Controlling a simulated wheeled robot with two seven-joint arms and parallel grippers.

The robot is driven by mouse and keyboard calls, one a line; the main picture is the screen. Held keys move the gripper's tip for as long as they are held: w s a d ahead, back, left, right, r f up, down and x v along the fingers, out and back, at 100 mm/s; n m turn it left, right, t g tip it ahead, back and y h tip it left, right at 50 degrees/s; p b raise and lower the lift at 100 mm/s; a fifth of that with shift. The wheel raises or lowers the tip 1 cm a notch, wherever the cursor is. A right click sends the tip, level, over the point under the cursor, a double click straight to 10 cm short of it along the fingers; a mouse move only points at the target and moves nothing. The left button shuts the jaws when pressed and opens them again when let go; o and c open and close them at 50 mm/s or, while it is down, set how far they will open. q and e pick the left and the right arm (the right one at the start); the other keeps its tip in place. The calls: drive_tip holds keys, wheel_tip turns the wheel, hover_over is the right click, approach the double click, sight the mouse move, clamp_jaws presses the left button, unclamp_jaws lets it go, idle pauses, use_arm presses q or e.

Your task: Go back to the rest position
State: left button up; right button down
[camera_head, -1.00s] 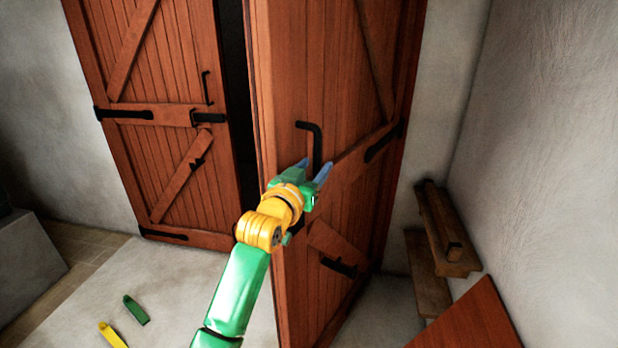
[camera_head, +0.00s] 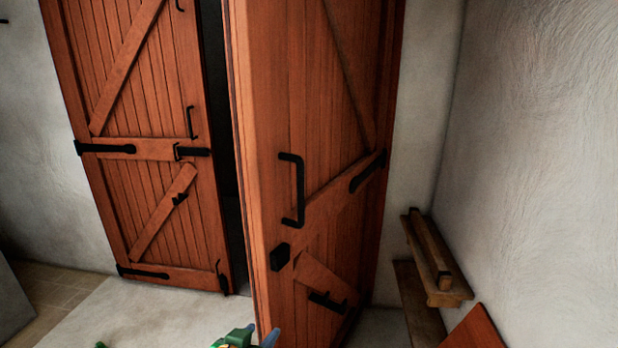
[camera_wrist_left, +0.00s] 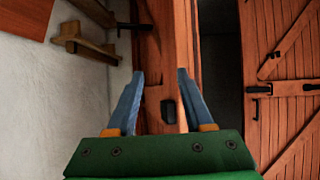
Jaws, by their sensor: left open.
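My left gripper (camera_head: 256,338) shows only at the bottom edge of the head view, apart from the door handle. In the left wrist view its two blue fingers (camera_wrist_left: 154,100) are spread with nothing between them. Beyond them stands the right door leaf (camera_head: 330,110), swung open towards me, with a black bar handle (camera_head: 299,190) and a black latch block (camera_head: 280,257). The left door leaf (camera_head: 125,120) has its own black handle (camera_head: 191,122). My right gripper is in neither view.
A dark gap (camera_wrist_left: 221,80) lies between the leaves. A wooden bench (camera_head: 440,270) stands by the right wall (camera_head: 540,150), with a reddish board (camera_head: 476,332) in front of it. Pale floor (camera_head: 150,310) lies clear before the left leaf.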

use_arm(q)
drive_tip(key=s+a+f+g+y, duration=0.1)
drive_tip(key=s+a+f+g, duration=0.2)
drive_tip(key=s, duration=0.6)
drive_tip(key=s+a+f+g+y, duration=0.1)
drive_tip(key=s+f+g, duration=0.1)
drive_tip(key=s+f, duration=0.55)
drive_tip(key=s+a+f+g, duration=0.3)
drive_tip(key=s, duration=0.7)
wheel_tip(320, 180, down, 17)
drive_tip(key=s+g, duration=0.1)
drive_tip(key=s, duration=0.1)
drive_tip(key=s+a+f+g, duration=0.1)
drive_tip(key=s+f, duration=0.8)
drive_tip(key=s, duration=0.2)
drive_tip(key=shift+s+a+f+y, duration=0.2)
drive_tip(key=shift+s+a+y, duration=0.1)
